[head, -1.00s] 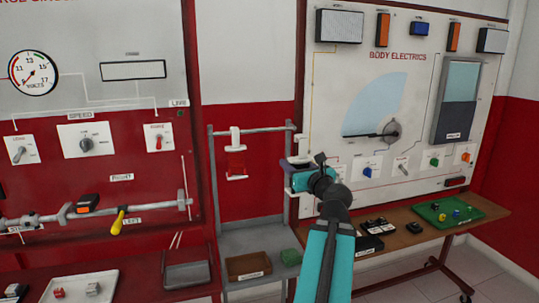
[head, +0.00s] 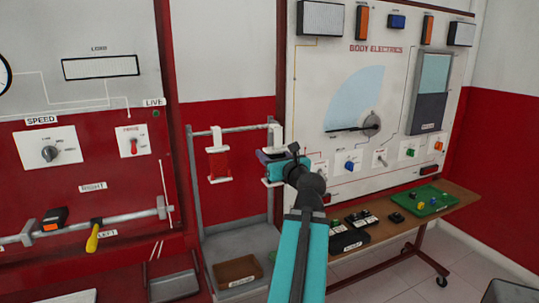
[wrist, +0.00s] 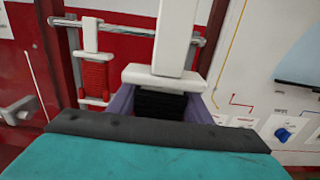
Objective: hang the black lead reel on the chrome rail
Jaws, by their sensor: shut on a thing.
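The chrome rail (head: 245,129) runs across the top of a grey stand; it also shows in the wrist view (wrist: 130,28). My gripper (head: 268,156) is shut on the black lead reel (wrist: 160,103), with a purple finger on each side. The reel's white hook (head: 274,136) stands upright at the rail's right end. In the wrist view the hook's white stem (wrist: 175,40) crosses in front of the rail. Its top is cut off there, so I cannot tell whether it is over or touching the rail. My gripper hides most of the reel in the head view.
A red lead reel (head: 218,163) hangs on the rail to the left. The rail between the reels is free. The stand's right post is close behind my gripper. A brown tray (head: 238,270) sits low on the stand. The body electrics board (head: 330,90) stands right.

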